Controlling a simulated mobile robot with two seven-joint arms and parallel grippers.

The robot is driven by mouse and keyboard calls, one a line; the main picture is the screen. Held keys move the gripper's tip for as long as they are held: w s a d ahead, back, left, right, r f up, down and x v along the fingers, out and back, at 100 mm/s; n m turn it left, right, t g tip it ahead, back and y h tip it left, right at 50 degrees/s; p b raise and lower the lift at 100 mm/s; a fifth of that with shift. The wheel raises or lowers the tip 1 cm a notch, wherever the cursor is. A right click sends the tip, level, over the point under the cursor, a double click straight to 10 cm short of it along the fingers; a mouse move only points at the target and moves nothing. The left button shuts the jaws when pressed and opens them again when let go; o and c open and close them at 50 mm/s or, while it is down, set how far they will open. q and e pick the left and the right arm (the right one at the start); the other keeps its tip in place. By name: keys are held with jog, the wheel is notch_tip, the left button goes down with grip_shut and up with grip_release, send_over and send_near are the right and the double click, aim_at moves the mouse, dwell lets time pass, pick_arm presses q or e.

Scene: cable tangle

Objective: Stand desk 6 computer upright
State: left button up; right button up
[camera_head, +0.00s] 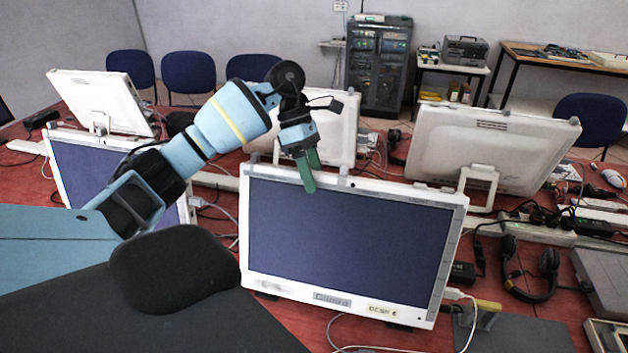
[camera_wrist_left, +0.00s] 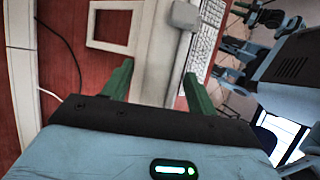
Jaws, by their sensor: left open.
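The desk 6 computer (camera_head: 345,240) is a white-framed all-in-one with a dark blue screen, in the middle of the head view. Its lower frame carries a "DESK 6" label. Its screen faces me, and its outline slopes down to the right in the picture. My left gripper (camera_head: 308,172) reaches in from the left, its green fingers pointing down at the computer's top edge. In the left wrist view the gripper (camera_wrist_left: 157,87) is open, with a pale strip between and beyond the fingers. I cannot tell whether they touch the computer. My right gripper is out of view.
Another computer (camera_head: 75,170) stands left, and white-backed ones (camera_head: 480,150) stand behind. Headphones (camera_head: 530,270), cables and an adapter (camera_head: 463,273) crowd the red desk at right. A keyboard (camera_wrist_left: 207,38) shows in the left wrist view.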

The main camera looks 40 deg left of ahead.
pick_arm(q)
jog(key=shift+x, duration=0.95)
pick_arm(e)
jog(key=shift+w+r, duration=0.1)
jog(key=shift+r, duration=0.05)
pick_arm(q)
grip_shut()
